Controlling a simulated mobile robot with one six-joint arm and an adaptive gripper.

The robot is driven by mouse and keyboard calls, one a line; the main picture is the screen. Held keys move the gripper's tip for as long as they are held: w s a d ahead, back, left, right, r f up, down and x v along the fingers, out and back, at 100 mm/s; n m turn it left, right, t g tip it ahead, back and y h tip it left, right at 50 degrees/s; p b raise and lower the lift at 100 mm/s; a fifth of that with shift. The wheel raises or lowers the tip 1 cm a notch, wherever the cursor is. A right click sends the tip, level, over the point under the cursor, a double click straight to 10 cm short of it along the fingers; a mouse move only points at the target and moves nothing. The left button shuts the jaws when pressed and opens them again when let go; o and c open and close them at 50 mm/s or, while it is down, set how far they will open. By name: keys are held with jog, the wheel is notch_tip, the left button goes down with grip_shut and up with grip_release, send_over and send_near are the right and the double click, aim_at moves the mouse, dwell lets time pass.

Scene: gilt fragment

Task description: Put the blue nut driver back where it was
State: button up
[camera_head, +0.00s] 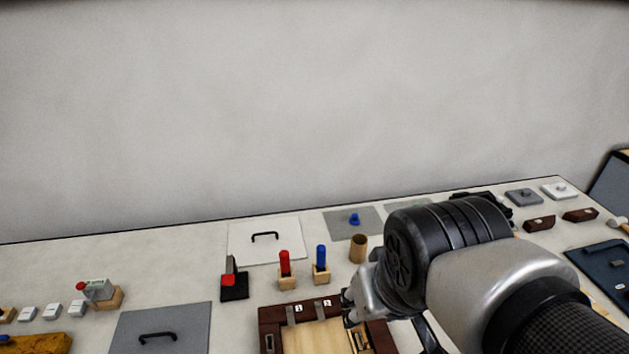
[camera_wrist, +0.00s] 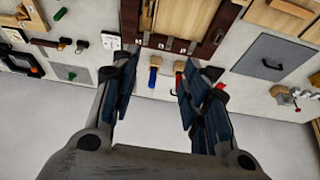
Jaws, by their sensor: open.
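The blue nut driver (camera_head: 321,257) stands upright with its blue handle up in a small wooden block (camera_head: 321,278) on the bench. A red-handled driver (camera_head: 285,263) stands in a matching block just left of it. My gripper (camera_wrist: 157,72) is open and empty. In the wrist view the blue handle (camera_wrist: 153,78) shows in the gap between the fingers, apart from both; the distance in depth is hard to tell. The red handle (camera_wrist: 179,66) shows near the right finger. In the head view my arm hides most of the gripper.
A dark-framed wooden tray (camera_head: 270,330) lies in front of the drivers. A wooden cup (camera_head: 358,248) stands right of them, and a black stand with a red part (camera_head: 233,284) stands left. White (camera_head: 265,225) and grey (camera_head: 140,320) handled panels lie on the bench.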

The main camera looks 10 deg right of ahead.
jog(key=s, duration=0.4)
jog(key=shift+s+a+f, duration=0.15)
jog(key=shift+s+f, duration=0.2)
jog(key=shift+s, duration=0.05)
dwell(0.9)
